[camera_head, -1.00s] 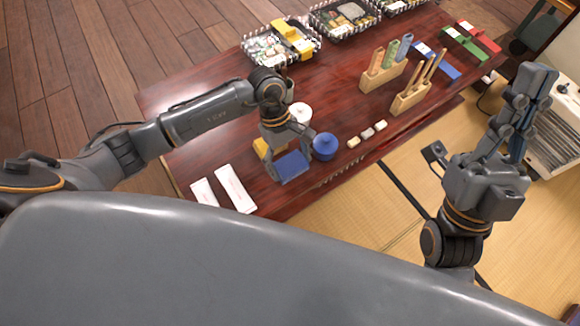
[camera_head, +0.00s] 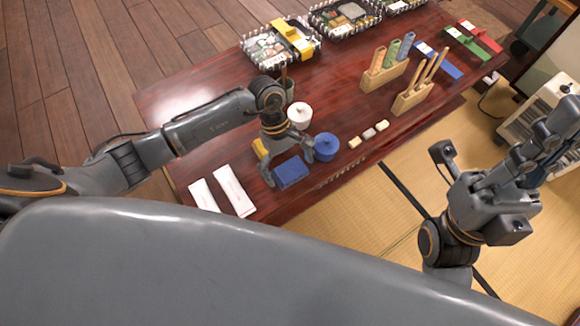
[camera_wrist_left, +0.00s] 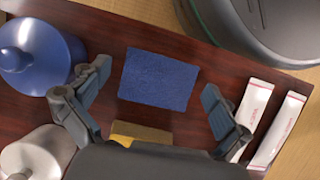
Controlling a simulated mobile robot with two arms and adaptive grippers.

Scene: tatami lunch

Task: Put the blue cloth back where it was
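The blue cloth (camera_head: 291,172) is a small folded rectangle on the dark red table, near its front edge. In the left wrist view the blue cloth (camera_wrist_left: 158,80) lies between my spread fingers, with gaps on both sides. My left gripper (camera_head: 289,167) is open above the cloth; its fingers (camera_wrist_left: 150,100) also show open and empty in the wrist view. My right gripper (camera_head: 558,135) is raised at the right, off the table; its fingers overlap in the picture, so their opening is unclear.
A blue lidded pot (camera_head: 326,147) and a white lidded pot (camera_head: 299,115) stand close to the left gripper. A yellow block (camera_wrist_left: 140,132) is partly hidden beneath it. White paper packets (camera_head: 234,190) lie to the left. Wooden holders (camera_head: 412,97) and food trays (camera_head: 270,48) stand farther back.

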